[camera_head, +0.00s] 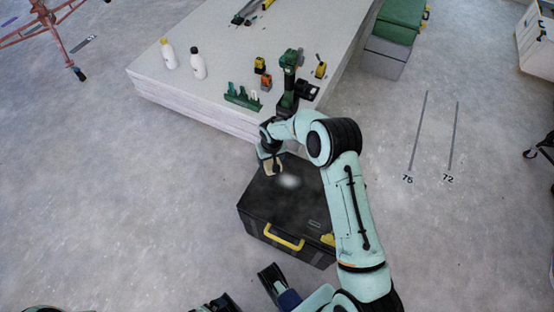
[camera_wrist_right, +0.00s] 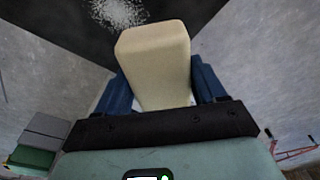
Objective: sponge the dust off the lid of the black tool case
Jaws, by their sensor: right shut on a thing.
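The black tool case (camera_head: 255,215) lies on the floor in front of the table, with a yellow handle on its near side. A pale dust patch (camera_head: 289,181) is on its lid; it also shows at the top of the right wrist view (camera_wrist_right: 118,12). My right gripper (camera_head: 271,160) is shut on a cream sponge (camera_wrist_right: 155,60), held between blue fingers over the far left part of the lid, left of the dust. I cannot tell whether the sponge touches the lid. Dark and blue parts at the bottom edge of the head view may belong to my left gripper; its jaws are unclear.
A pale stacked-panel table (camera_head: 225,45) stands just behind the case, with two white bottles (camera_head: 198,63), a green rack (camera_head: 242,96) and several small tools on it. Green and grey boxes (camera_head: 388,55) stand at the back right. The floor left and right of the case is clear.

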